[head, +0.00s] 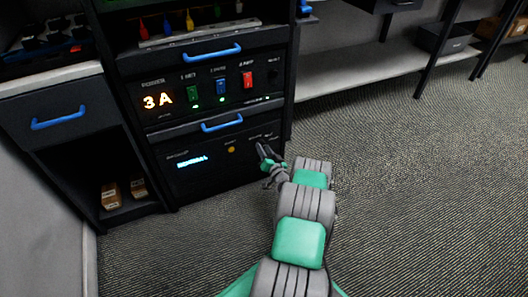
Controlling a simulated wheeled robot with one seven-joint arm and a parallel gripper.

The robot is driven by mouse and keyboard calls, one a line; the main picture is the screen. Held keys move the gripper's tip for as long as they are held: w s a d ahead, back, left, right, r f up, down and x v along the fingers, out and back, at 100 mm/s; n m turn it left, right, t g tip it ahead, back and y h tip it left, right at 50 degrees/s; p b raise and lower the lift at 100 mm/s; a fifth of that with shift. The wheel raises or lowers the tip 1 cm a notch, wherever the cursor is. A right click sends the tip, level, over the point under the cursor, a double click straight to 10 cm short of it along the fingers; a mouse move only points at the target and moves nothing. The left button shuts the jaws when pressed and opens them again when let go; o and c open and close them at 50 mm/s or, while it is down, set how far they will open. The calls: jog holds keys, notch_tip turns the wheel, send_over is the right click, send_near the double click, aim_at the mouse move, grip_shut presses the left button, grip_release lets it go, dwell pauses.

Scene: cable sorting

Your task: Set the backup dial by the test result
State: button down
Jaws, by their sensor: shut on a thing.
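The lower black panel (205,175) has a lit blue-white display (192,161), whose text is too blurred to read surely. A small amber button or lamp (231,149) sits right of it. My gripper (264,153) is at the right end of this panel, shut on the backup dial there. The gripper hides the dial, so its setting cannot be seen. The upper panel's orange display (158,100) reads "3 A". Beside it are a green switch (193,92), a blue switch (221,86) and a red switch (247,80), with green lights under the green and blue ones.
A blue handle (222,123) juts out above the lower panel, and another (208,54) above the upper panel. A drawer with a blue handle (58,117) and a cubby holding small brown boxes (111,194) are at left. Carpet (400,200) at right is clear.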

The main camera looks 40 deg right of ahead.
dwell(0.5)
jog(key=c, duration=0.9)
grip_release()
jog(key=shift+c, duration=0.2)
jog(key=p+v, duration=0.2)
jog(key=v, duration=0.5)
jog(key=shift+s+p, duration=0.3)
jog(key=shift+s, duration=0.1)
jog(key=shift+w+a+r, duration=0.1)
